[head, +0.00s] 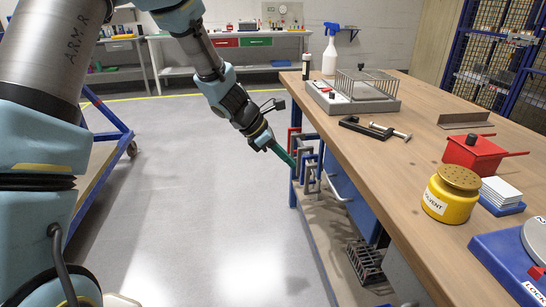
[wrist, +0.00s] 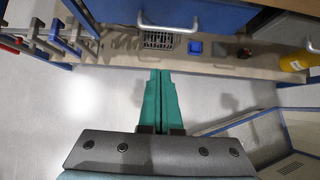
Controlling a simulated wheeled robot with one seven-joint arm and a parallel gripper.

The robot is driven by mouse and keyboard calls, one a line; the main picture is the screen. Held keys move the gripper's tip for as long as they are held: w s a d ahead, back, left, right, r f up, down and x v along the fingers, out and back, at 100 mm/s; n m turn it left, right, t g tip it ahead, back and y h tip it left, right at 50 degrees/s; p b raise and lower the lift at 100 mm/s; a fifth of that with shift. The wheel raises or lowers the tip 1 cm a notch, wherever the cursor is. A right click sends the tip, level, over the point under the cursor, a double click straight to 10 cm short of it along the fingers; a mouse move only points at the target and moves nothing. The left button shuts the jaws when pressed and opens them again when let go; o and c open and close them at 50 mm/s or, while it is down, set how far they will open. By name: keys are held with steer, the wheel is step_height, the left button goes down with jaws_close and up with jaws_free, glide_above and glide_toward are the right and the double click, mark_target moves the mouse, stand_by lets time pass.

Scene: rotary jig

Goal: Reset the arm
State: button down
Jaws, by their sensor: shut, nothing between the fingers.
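My gripper (head: 284,156) hangs off the left edge of the wooden workbench (head: 420,165), below the level of its top. Its green fingers are together with nothing between them. In the wrist view my gripper (wrist: 159,75) points toward the bench's lower shelf (wrist: 215,68), with the fingers touching along their length. My arm reaches out from the left of the head view, bent downward at the wrist.
Clamps (head: 306,165) hang at the bench side close to my gripper. On the bench are a yellow solvent can (head: 435,204), a red box (head: 475,155), a wire-cage fixture (head: 375,95) and a spray bottle (head: 330,55). Open floor (head: 210,200) lies left of the bench.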

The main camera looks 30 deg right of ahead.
steer(key=a+r+m+t+y+p, duration=0.1)
steer(key=a+m, duration=0.4)
steer(key=a, duration=0.9)
steer(key=a+r+m+t+y+p, duration=0.2)
steer(key=a+r, duration=0.4)
steer(key=a, duration=0.9)
steer(key=a+r+m+t+y+p, duration=0.1)
steer(key=a+r+m+y+p, duration=0.2)
steer(key=a+m, duration=0.4)
steer(key=a+r+y, duration=0.1)
steer(key=a, duration=0.6)
steer(key=shift+a+r+m+t, duration=0.25)
steer(key=shift+a+m+t, duration=0.05)
steer(key=shift+a, duration=0.1)
